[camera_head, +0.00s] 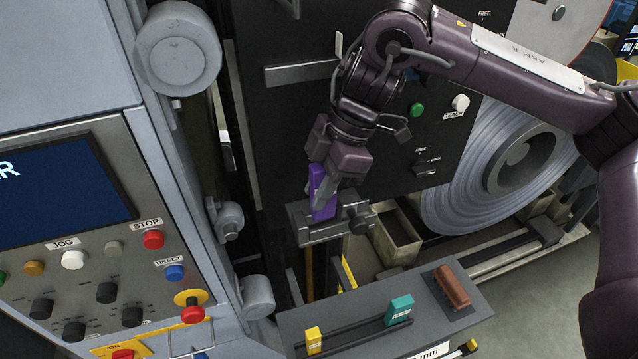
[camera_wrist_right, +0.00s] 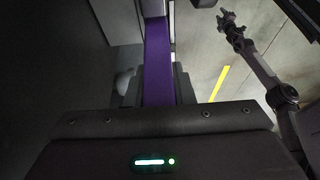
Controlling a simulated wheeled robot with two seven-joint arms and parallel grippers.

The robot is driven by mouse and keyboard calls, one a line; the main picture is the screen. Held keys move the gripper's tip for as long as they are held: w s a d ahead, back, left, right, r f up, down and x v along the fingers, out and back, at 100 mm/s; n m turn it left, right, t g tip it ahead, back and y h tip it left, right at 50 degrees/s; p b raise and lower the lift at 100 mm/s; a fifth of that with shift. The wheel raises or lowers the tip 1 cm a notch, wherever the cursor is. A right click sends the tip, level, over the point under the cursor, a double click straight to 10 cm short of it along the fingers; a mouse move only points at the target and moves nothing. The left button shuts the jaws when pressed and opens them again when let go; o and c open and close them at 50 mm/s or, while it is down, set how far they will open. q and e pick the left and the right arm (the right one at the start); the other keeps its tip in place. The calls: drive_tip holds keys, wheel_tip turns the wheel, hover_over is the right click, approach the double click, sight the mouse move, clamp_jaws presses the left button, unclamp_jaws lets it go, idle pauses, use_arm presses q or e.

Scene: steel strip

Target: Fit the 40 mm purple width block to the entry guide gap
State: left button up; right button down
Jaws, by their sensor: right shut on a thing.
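The purple width block (camera_head: 321,190) stands roughly upright at the grey entry guide (camera_head: 319,233), with its lower end at the guide's gap. I cannot tell how deep it sits. My right gripper (camera_head: 322,187) is shut on the block from above and behind. In the right wrist view the purple block (camera_wrist_right: 158,62) runs up from the gripper body, with grey metal on both sides. In that view another arm, apparently my left, shows at the right with its gripper (camera_wrist_right: 229,20) far off; its finger state is too small to tell. It does not show in the head view.
A grey tray (camera_head: 455,320) in front holds a yellow block (camera_head: 313,340), a teal block (camera_head: 399,309) and a brown piece (camera_head: 452,288). A button panel (camera_head: 125,262) stands at the left. A steel coil (camera_head: 470,195) is at the right. An open bin (camera_head: 397,245) stands behind the guide.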

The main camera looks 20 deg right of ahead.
drive_tip(key=shift+f+b, duration=1.15)
drive_tip(key=shift+f, duration=0.8)
drive_tip(key=c, duration=1.2)
unclamp_jaws()
drive_tip(key=shift+o, duration=0.2)
drive_tip(key=shift+r, duration=0.1)
drive_tip(key=p+v, duration=0.1)
drive_tip(key=v, duration=0.6)
drive_tip(key=shift+r, duration=0.35)
drive_tip(key=shift+d, duration=0.15)
